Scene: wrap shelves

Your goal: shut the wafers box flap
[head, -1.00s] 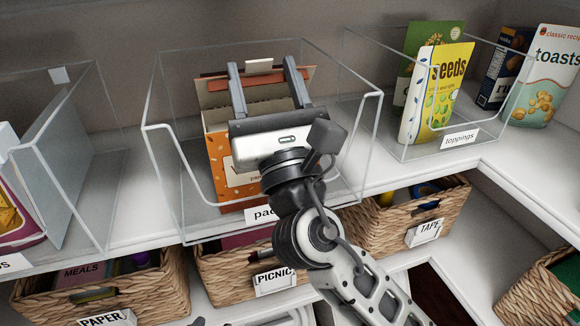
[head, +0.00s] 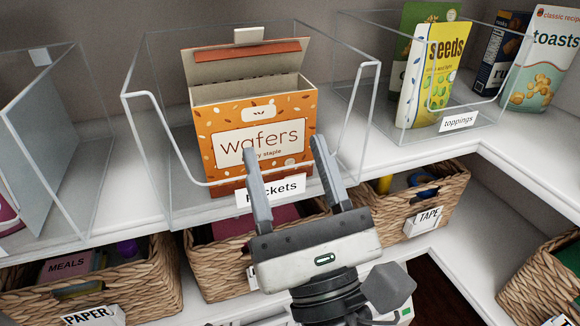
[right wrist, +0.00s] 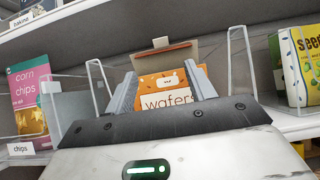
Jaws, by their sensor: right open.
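The orange wafers box (head: 258,135) stands upright in a clear bin (head: 135,95) labelled "packets" on the shelf. Its back flap (head: 245,62) is up and tilted backward, so the box top is open. The box also shows in the right wrist view (right wrist: 166,84), with its raised flap (right wrist: 166,56) above. My right gripper (head: 285,150) is open and empty in front of the bin, below and in front of the box, with its fingers pointing toward it. It also shows in the right wrist view (right wrist: 162,88), with the box front seen between the fingers. My left gripper is out of view.
A clear toppings bin (head: 430,135) at the right holds a yellow seeds pouch (head: 436,80) and other packs. Another clear bin (head: 50,150) stands at the left. Wicker baskets (head: 415,210) sit on the lower shelf. The space above the box is clear.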

